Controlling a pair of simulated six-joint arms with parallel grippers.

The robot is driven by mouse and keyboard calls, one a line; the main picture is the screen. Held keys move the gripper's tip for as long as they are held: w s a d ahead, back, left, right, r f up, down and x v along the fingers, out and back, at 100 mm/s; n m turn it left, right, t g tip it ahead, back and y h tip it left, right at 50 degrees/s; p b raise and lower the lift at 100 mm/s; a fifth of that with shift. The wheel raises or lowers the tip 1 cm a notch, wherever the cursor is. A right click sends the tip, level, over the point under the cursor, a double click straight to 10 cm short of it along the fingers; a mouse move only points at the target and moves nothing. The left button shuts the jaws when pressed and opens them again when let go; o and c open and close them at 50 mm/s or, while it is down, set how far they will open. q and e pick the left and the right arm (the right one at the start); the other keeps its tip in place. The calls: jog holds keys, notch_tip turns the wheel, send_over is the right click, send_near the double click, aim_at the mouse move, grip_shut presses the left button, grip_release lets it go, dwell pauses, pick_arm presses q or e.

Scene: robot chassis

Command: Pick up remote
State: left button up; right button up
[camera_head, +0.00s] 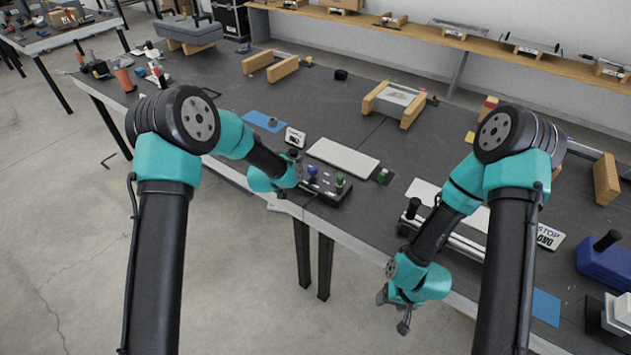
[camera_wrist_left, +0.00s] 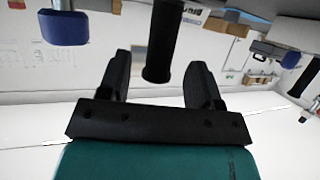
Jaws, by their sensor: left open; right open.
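The remote appears to be a black control box (camera_head: 335,192) with blue and green knobs, on the near edge of the dark table. My left gripper (camera_wrist_left: 160,62) is open beside it; in the head view its fingers are mostly hidden by its own arm. In the left wrist view, a black stick (camera_wrist_left: 161,35) shows between the two fingers, with no visible contact, and a blue knob (camera_wrist_left: 65,27) is at upper left. My right gripper (camera_head: 393,313) is open and empty, hanging over the floor in front of the table edge.
A white panel (camera_head: 342,158) lies just behind the remote. A small white sign (camera_head: 295,137) and a blue mat (camera_head: 264,121) are at its back left. A blue block with a black handle (camera_head: 607,262) stands at far right. The dark tabletop has clear room farther back.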

pick_arm(q)
jog(key=shift+x, duration=1.6)
grip_shut()
jog(key=shift+r, duration=0.1)
